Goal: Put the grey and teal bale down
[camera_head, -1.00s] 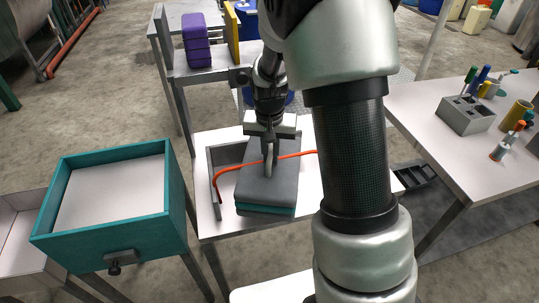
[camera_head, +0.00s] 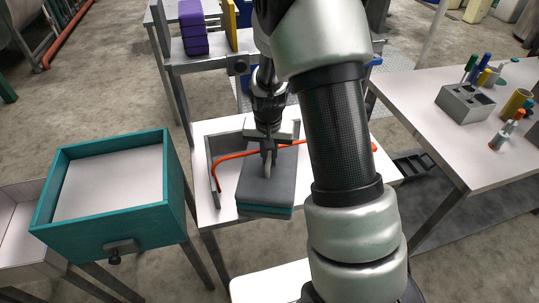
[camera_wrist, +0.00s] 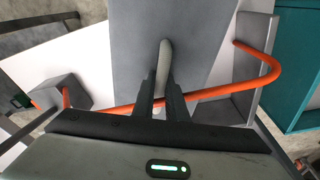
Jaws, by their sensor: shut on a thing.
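The grey and teal bale (camera_head: 266,190) is a flat block with a grey top and a teal lower layer. In the head view it is at the front of the small white table (camera_head: 224,208). I cannot tell whether it touches the tabletop. My gripper (camera_head: 268,155) is above it, shut on the pale handle on its top. In the wrist view the bale's grey top (camera_wrist: 160,20) fills the upper middle and the handle (camera_wrist: 165,58) runs between the fingers (camera_wrist: 163,95). The fingers hide part of the handle.
An orange bar (camera_head: 236,156) crosses the table behind the bale, near a grey upright (camera_head: 211,172). A teal drawer box (camera_head: 140,220) stands left. A purple stack (camera_head: 193,28) is at the back. A table with a grey holder (camera_head: 465,108) is at right.

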